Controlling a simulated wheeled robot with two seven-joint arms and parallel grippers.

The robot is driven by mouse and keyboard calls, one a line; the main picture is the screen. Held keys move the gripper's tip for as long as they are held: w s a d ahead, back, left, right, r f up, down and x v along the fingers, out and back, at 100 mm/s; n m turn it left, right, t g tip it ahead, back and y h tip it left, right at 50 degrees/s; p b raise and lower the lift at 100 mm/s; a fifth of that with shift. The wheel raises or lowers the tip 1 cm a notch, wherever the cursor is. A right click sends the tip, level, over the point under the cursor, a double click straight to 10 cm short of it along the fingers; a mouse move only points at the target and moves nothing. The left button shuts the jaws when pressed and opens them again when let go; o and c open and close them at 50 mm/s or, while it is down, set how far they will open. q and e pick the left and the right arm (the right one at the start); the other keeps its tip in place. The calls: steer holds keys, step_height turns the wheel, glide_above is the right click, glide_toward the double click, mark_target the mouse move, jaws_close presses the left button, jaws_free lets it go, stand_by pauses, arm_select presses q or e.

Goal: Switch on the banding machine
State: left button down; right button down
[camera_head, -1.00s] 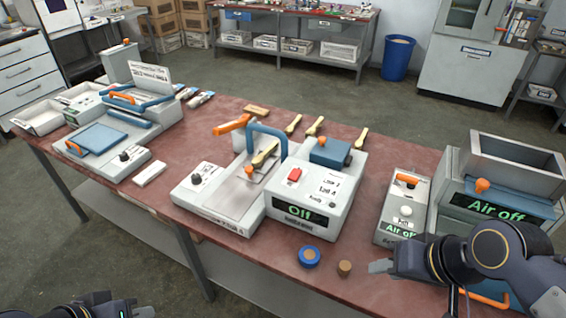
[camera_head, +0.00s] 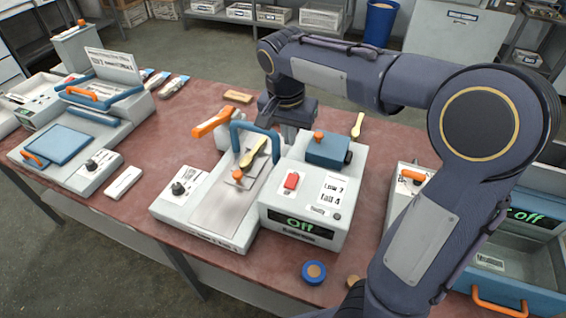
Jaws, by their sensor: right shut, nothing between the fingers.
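The banding machine appears to be the white box (camera_head: 301,212) in the middle of the table. It has a red switch (camera_head: 291,181) on top and a front display (camera_head: 296,228) reading "Off" in green. A blue unit with an orange knob (camera_head: 328,148) sits on its back part. My right arm reaches in from the right, over the table. My right gripper (camera_head: 289,131) points down behind the machine, shut and empty, apart from the red switch. Its fingertips are partly hidden behind the machine. My left gripper is out of view.
A blue-rimmed disc (camera_head: 314,272) lies in front. My right arm covers much of the right-hand machine (camera_head: 515,255).

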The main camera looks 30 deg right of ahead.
steer(key=s, duration=0.1)
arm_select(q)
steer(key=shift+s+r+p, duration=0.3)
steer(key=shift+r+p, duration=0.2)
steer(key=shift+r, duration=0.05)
arm_select(e)
glide_toward(293, 177)
steer(key=f, duration=0.7)
steer(key=shift+w+d, duration=0.3)
steer(key=shift+d, duration=0.1)
steer(key=shift+r, duration=0.1)
